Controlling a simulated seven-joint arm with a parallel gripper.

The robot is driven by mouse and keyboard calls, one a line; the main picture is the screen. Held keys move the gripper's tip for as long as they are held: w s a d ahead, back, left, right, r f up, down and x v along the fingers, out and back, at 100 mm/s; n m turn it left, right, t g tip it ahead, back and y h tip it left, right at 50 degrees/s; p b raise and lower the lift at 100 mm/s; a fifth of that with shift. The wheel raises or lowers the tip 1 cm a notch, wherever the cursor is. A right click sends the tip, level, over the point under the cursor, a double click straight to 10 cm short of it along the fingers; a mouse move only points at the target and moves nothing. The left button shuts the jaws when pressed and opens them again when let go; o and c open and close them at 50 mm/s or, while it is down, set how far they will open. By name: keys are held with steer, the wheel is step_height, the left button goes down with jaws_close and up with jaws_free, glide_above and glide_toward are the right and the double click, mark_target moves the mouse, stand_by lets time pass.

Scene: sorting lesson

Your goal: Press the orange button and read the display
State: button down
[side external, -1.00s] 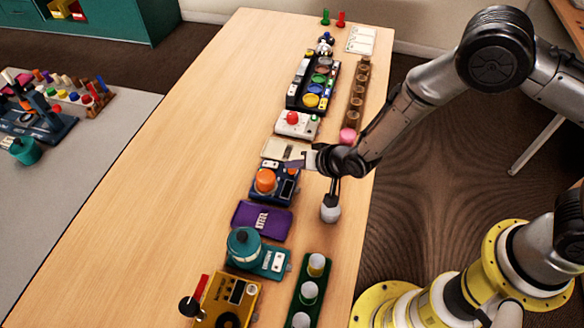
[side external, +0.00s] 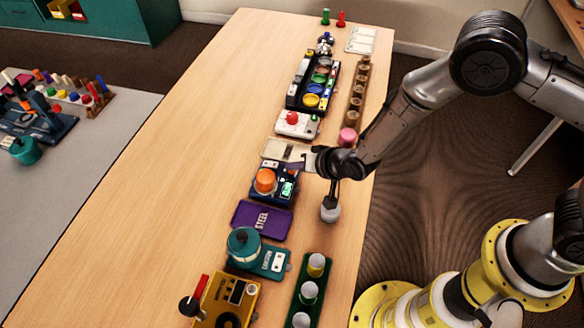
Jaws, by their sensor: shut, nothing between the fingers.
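The orange button (side external: 265,180) is a rounded knob on top of a dark blue box on the table. The box's small display (side external: 288,190), to the right of the button, is lit green, but its reading is too small to make out. My gripper (side external: 298,160) is shut and empty. In the picture it is above and to the right of the button, near the box's far edge, and apart from the button. Its fingertips are small and partly unclear against the pale device behind.
A pale device (side external: 280,149) and a red-button box (side external: 297,123) lie beyond the blue box. A purple STEEL block (side external: 262,219) and a teal device (side external: 245,245) lie nearer. A white-ended piece (side external: 330,212) is to the right. The table's left side is clear.

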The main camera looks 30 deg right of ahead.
steer(key=shift+r, duration=0.85)
step_height(320, 180, up, 5)
stand_by(0.7)
stand_by(0.6)
